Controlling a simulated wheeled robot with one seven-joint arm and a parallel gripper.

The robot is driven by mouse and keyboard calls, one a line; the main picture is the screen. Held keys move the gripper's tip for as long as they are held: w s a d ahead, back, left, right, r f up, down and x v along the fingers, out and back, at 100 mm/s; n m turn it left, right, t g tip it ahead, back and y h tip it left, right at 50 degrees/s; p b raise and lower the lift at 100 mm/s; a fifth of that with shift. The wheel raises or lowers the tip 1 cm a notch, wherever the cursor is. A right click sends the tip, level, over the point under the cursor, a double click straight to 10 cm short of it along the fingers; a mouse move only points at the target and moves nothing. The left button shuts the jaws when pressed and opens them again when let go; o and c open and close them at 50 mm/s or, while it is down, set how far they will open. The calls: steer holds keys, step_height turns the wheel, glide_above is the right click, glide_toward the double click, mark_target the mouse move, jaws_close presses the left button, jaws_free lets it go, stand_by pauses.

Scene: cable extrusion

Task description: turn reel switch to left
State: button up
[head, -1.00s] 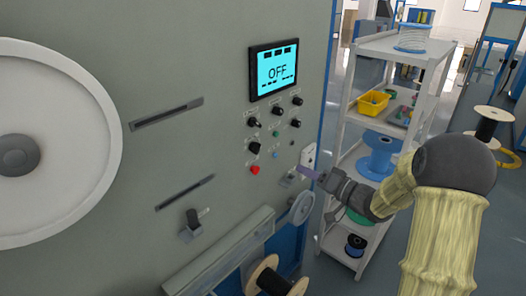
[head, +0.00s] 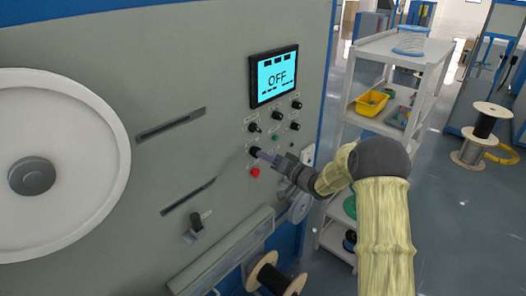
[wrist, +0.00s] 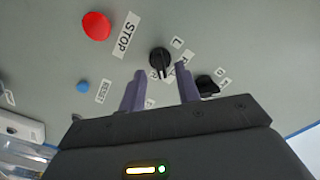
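The reel switch looks to be the black rotary knob (head: 254,151) on the grey machine panel, left of the blue button and above the red button. In the wrist view this knob (wrist: 160,62) lies ahead, between the lines of my two purple fingers, with labels including an L beside it. Its pointer faces down in that picture. My gripper (head: 264,155) is close to the knob in the head view, partly overlapping it. The fingers (wrist: 161,88) are open with nothing between them; I cannot tell whether they touch the knob.
A red STOP button (wrist: 97,26) and a blue RESET button (wrist: 83,86) sit nearby. Another black knob (wrist: 207,86) is close to the right finger. The screen (head: 274,75) reads OFF. A white shelf (head: 385,49) stands right of the machine.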

steer(key=shift+x, duration=1.05)
steer(key=shift+c, duration=0.4)
jaws_close()
